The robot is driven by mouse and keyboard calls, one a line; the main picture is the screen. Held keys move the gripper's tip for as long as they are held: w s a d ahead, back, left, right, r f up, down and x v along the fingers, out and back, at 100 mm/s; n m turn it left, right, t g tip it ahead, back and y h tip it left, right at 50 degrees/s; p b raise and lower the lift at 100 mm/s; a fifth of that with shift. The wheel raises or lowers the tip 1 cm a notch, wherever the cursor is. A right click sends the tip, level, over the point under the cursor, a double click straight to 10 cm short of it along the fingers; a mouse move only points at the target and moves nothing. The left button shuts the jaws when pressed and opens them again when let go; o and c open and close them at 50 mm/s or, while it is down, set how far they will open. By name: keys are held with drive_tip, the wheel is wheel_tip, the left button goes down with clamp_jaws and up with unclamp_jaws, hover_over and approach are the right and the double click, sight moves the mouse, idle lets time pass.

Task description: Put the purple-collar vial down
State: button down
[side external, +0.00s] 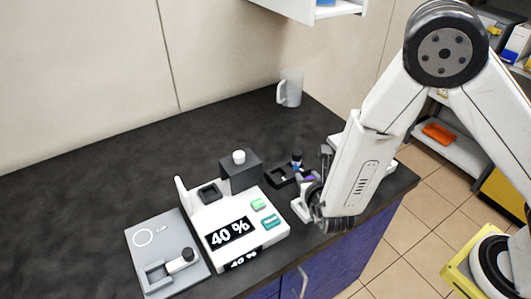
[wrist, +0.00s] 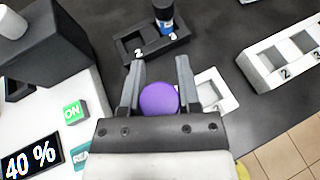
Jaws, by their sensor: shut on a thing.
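The purple-collar vial shows as a round purple top (wrist: 159,99) between the two grey fingers of my gripper (wrist: 160,78) in the wrist view. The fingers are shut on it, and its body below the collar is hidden. In the side view a bit of purple (side external: 310,178) shows at my gripper (side external: 304,188), largely covered by my wrist. A black rack (wrist: 128,56) with slots marked 2 and 3 lies just beyond the fingertips. A white square holder (wrist: 228,103) is partly hidden behind the right finger. I cannot tell whether the vial touches a surface.
A dark vial with a blue band (wrist: 164,18) stands in the black rack at 3. A white rack (wrist: 262,80) is at right. The white machine (side external: 205,221) reading 40 % is left, beside a grey plate (side external: 140,263). A mug (side external: 290,88) stands behind; the counter's back left is clear.

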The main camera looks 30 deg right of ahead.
drive_tip(key=shift+f, duration=0.3)
drive_tip(key=shift+f, duration=1.65)
drive_tip(key=shift+f, duration=0.15)
drive_tip(key=shift+c, duration=1.6)
unclamp_jaws()
drive_tip(key=v, duration=1.2)
